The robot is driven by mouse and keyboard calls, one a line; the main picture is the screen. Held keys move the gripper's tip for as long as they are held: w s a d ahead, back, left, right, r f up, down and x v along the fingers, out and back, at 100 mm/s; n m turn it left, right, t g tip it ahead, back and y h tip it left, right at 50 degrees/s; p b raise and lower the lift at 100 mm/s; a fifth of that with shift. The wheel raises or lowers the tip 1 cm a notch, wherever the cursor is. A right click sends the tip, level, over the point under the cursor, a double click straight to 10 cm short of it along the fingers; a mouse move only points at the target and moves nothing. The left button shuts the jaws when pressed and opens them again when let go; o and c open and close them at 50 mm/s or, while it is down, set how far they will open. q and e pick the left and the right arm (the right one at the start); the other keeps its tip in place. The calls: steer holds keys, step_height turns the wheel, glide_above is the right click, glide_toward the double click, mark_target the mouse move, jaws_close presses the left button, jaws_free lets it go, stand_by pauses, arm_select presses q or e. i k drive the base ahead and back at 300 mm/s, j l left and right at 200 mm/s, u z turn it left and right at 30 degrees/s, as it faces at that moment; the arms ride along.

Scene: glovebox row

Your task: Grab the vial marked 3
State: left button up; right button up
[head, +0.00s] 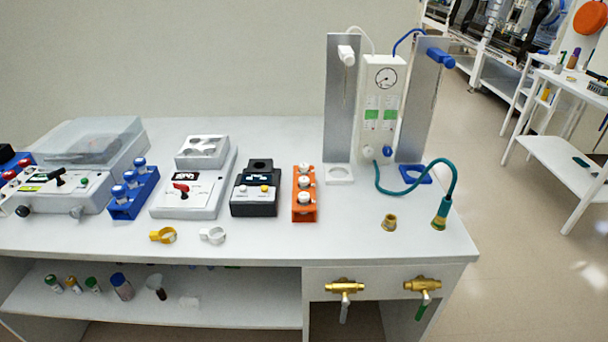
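No number 3 can be read on any vial at this size. An orange rack (304,214) stands on the white bench and holds white-capped vials (305,181) in a row from back to front. A blue rack (146,191) further left holds blue-capped vials (130,176) in a similar row. Several small bottles or vials (93,285) with green, yellow and blue tops stand on the shelf below the bench top at the left; their labels are too small to read. Neither of my grippers is in view.
A black device (254,200) and a pale device with a red switch (190,196) stand between the racks. Yellow (163,235) and white (212,235) rings lie near the front edge. A gauge stand (384,110) and green hose (452,185) are at the right. Brass valves (344,286) protrude below.

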mark_target(303, 167)
steer(key=i+j+z, duration=0.1)
steer(key=j, duration=0.2)
steer(key=i+j+z, duration=0.1)
steer(key=i+j, duration=0.3)
steer(key=j, duration=0.2)
steer(key=i+j+z, duration=0.15)
steer(key=j, duration=0.15)
